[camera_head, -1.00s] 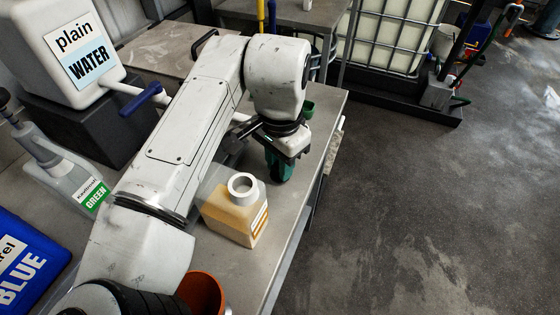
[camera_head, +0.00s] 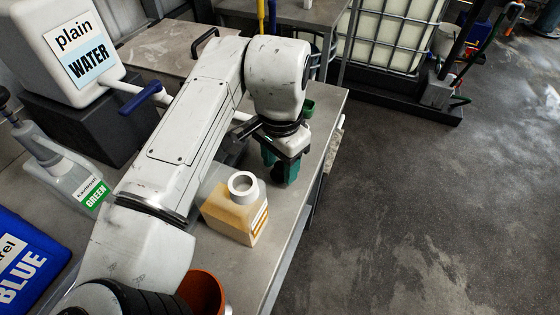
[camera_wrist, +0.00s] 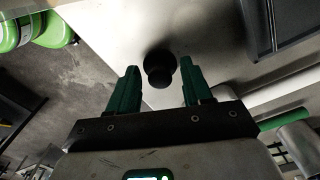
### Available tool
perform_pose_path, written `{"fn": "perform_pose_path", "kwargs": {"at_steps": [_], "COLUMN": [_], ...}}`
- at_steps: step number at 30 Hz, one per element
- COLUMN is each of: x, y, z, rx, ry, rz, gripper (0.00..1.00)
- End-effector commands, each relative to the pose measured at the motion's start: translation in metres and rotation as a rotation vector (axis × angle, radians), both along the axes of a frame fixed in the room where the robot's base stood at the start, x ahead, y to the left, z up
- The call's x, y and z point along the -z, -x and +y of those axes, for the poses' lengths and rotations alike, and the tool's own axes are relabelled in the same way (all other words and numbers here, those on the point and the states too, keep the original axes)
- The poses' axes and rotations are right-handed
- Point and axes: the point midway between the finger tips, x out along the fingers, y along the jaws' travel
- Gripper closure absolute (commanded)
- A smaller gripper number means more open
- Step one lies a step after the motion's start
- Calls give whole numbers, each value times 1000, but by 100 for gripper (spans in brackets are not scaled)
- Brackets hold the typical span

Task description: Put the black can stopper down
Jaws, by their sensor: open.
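The black can stopper (camera_wrist: 159,68) shows in the wrist view as a dark round knob with a wider base, on the grey bench top. My gripper (camera_wrist: 156,84) is open, with its two green fingers on either side of the stopper and a visible gap to each. In the head view my gripper (camera_head: 280,168) points down over the bench near its right edge, beyond the tan can.
The bench top (camera_head: 255,268) ends at an edge on the right, with open floor beyond.

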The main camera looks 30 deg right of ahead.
Motion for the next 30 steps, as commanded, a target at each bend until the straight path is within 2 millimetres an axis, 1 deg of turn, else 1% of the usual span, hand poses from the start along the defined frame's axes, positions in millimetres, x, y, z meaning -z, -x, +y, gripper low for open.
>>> {"fn": "perform_pose_path", "kwargs": {"at_steps": [5, 12, 18, 21, 24, 30], "x": [-22, -72, -105, -114, -120, -121], "y": [-1, 0, 0, 0, 0, 0], "z": [-1, -1, -1, -1, 0, 0], "rx": [2, 1, 2, 1, 1, 0], "ry": [0, 0, 0, 0, 0, 0], "rz": [-3, -3, -1, -2, -1, 0], "gripper": [50, 50, 50, 50, 50, 50]}}
